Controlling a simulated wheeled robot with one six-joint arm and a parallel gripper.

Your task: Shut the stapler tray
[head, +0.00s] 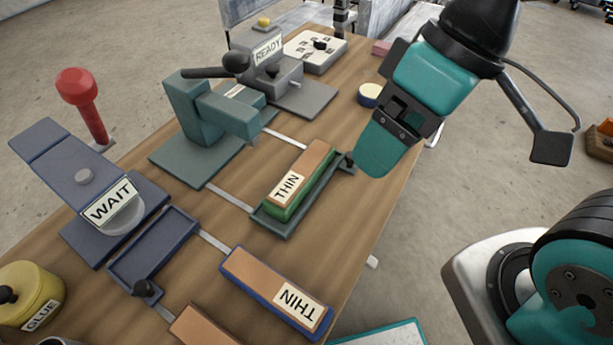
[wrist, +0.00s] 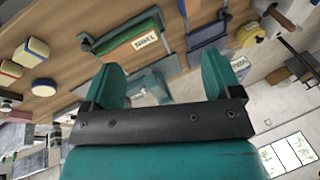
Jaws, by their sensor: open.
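A small black knob (head: 349,160) stands at the tray's right end. A second, blue tray (head: 150,248) with a black knob is empty beside a blue device (head: 75,165) labelled WAIT. I cannot tell which is the stapler tray. My gripper (head: 374,160) is open and empty, beside the green tray's knob in the head view. The wrist view shows its two fingers apart (wrist: 163,85).
A blue-edged THIN block (head: 275,285) lies near the table's front. A red-knobbed lever (head: 85,100) and a yellow GLUE pot (head: 30,295) are at left. A grey READY device (head: 275,70) stands behind. The floor right of the table is clear near my gripper.

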